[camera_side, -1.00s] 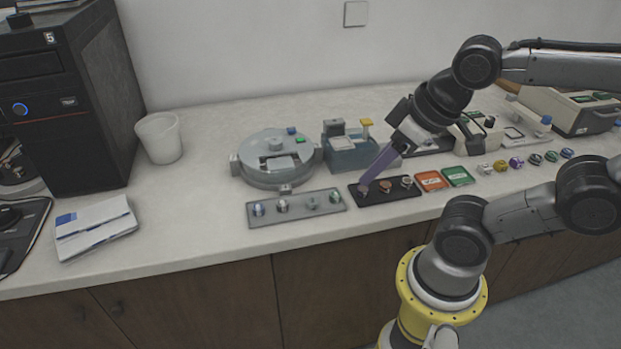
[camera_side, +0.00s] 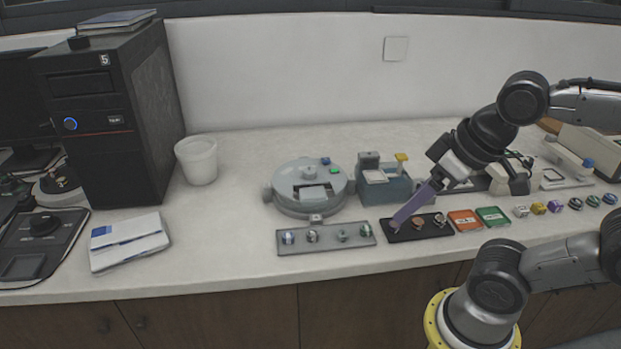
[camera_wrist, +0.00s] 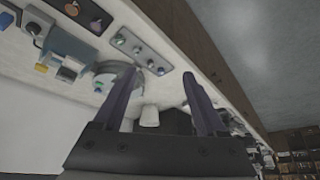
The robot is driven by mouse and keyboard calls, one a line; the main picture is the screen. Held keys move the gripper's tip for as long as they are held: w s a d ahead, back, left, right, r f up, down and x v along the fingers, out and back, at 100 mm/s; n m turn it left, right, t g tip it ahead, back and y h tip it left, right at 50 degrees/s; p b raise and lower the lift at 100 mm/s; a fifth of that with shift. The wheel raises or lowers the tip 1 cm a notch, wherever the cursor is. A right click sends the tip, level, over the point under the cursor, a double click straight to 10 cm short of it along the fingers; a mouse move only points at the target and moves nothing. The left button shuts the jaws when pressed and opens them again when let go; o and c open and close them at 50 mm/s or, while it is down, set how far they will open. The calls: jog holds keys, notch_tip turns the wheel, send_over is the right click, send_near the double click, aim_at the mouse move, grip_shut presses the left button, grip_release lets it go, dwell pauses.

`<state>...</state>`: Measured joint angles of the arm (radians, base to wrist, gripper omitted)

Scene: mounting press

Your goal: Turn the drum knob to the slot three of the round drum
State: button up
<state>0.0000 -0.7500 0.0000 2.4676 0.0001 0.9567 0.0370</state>
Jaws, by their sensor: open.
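The round drum (camera_side: 287,190) is a grey disc-shaped unit on the counter, left of centre in the side view. It has a raised grey part and a pale rectangular plate on top, with a blue and a green button at its right rear. I cannot make out the knob's setting or slot numbers. My gripper (camera_side: 397,224) is to the right of the drum, clear of it, with its fingertips low over the left end of a black tray. In the wrist view my gripper (camera_wrist: 158,74) is open with nothing between the fingers; its left finger partly hides the drum (camera_wrist: 105,77).
A grey tray (camera_side: 300,248) with several round pieces lies in front of the drum. The black tray (camera_side: 437,229) also holds round pieces. A blue-grey device (camera_side: 385,189) stands right of the drum. A white cup (camera_side: 197,163) is at left. Orange and green boxes (camera_side: 493,216) lie right.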

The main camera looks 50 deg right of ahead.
jog(key=w+d+r+m, duration=0.1)
jog(key=w+r+m, duration=0.1)
jog(key=w+r, duration=0.7)
jog(key=w+d+r+m+g, duration=0.1)
jog(key=w+d+r, duration=0.1)
jog(key=w, duration=0.3)
jog(key=w+d+r+m+g, duration=0.1)
jog(key=w+d+r, duration=0.1)
jog(key=w, duration=0.3)
jog(key=m+g, duration=0.2)
jog(key=g, duration=0.1)
send_over(310, 170)
notch_tip(310, 170, down, 15)
notch_tip(310, 170, down, 13)
jog(key=shift+a+r, duration=0.1)
grip_shut()
